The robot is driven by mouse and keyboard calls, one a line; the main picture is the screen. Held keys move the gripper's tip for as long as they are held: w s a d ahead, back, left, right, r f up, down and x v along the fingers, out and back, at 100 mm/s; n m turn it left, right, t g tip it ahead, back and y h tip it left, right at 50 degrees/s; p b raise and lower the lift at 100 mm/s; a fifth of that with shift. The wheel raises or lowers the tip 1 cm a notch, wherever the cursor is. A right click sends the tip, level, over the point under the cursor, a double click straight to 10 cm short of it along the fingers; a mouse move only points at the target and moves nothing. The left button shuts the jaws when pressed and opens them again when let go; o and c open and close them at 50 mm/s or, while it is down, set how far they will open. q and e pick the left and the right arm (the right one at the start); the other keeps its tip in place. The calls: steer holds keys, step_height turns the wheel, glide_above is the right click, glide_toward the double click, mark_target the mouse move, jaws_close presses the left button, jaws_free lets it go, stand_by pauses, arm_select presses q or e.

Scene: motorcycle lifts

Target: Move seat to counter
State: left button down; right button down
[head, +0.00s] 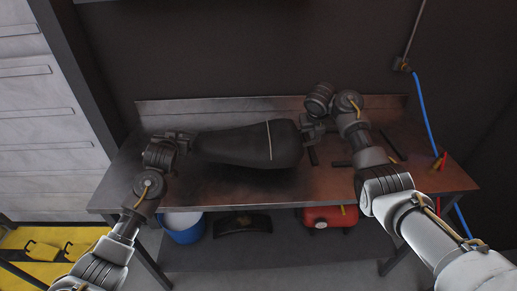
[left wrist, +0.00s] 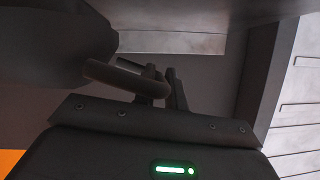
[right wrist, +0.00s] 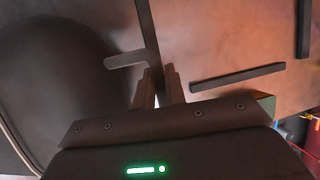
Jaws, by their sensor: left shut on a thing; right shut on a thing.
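The black seat (head: 248,146) with a thin light strap lies lengthwise over the metal counter (head: 230,186); whether it rests on the top or hangs just above it is hard to tell. My left gripper (head: 186,140) is at its narrow left end, shut on a dark bracket there. The left wrist view shows the fingers (left wrist: 174,88) at the bracket, beside the seat (left wrist: 50,45). My right gripper (head: 309,130) is at the wide right end, shut on a dark bracket. In the right wrist view the fingers (right wrist: 158,88) are beside the seat (right wrist: 65,85).
Dark bars (head: 392,146) lie on the counter's right part, with a red tool (head: 439,161) near its right end. A blue hose (head: 424,110) hangs behind. A blue bucket (head: 184,233) and red tank (head: 324,219) stand underneath. The counter's front strip is clear.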

arm_select(q)
steer(key=shift+r, duration=0.25)
arm_select(e)
steer(key=shift+r, duration=0.15)
arm_select(q)
steer(key=shift+r, duration=0.1)
arm_select(e)
steer(key=shift+r, duration=0.1)
